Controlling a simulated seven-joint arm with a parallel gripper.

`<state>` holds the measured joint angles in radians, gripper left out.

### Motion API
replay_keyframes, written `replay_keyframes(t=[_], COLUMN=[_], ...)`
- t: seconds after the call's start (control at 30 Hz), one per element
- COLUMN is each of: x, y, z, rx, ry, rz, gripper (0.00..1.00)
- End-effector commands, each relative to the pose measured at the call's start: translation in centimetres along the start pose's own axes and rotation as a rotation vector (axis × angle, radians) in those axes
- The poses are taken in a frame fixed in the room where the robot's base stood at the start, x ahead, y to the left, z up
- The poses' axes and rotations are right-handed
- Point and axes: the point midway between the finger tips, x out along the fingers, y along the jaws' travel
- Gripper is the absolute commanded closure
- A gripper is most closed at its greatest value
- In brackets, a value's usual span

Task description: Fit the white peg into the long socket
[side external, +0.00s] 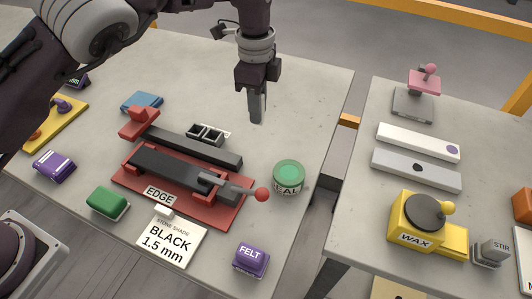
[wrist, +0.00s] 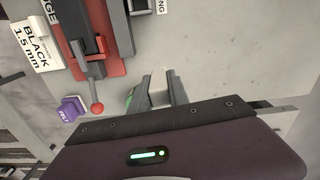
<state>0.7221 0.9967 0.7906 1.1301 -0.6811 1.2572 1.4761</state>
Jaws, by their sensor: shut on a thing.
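My gripper (side external: 257,112) points down over the bare slab, right of the black-and-white block (side external: 208,132) with two square openings. This block may hold the long socket; I cannot tell for sure. In the wrist view my gripper's fingers (wrist: 159,88) stand a little apart, shut on a pale piece (wrist: 160,79) between them, apparently the white peg. The peg is mostly hidden by the fingers and cannot be made out in the side view. The block's edge shows at the top of the wrist view (wrist: 140,6), apart from the gripper.
A red and black edging jig (side external: 232,212) with a red-knobbed lever lies in front of the block. A green tin (side external: 289,178) stands to its right, a purple FELT box (side external: 251,257) nearer. A gap separates the right slab, which holds a yellow WAX machine (side external: 400,236).

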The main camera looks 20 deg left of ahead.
Motion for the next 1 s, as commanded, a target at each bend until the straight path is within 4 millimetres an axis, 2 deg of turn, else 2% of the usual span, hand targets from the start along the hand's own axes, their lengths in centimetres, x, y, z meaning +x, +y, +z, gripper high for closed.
replay_keyframes(t=[0.03,0.1,0.4,0.47,0.6,0.77,0.9,1.0], x=[0.1,0.1,0.3,1.2,4.2,6.2,9.0,9.8], y=[0.3,0.5,0.7,0.7,0.7,0.7,0.7,0.6], z=[-1.0,-1.9,-2.1,-2.1,-2.0,-2.0,-1.9,-2.0], rx=[0.053,0.1,0.118,0.118,0.115,0.116,0.115,0.115], ry=[-0.003,-0.004,-0.005,-0.007,-0.008,-0.007,-0.007,-0.004], rz=[0.003,0.005,0.008,0.009,0.009,0.008,0.008,0.005], gripper=[1.0,1.0,1.0,1.0,1.0,1.0,1.0,1.0])
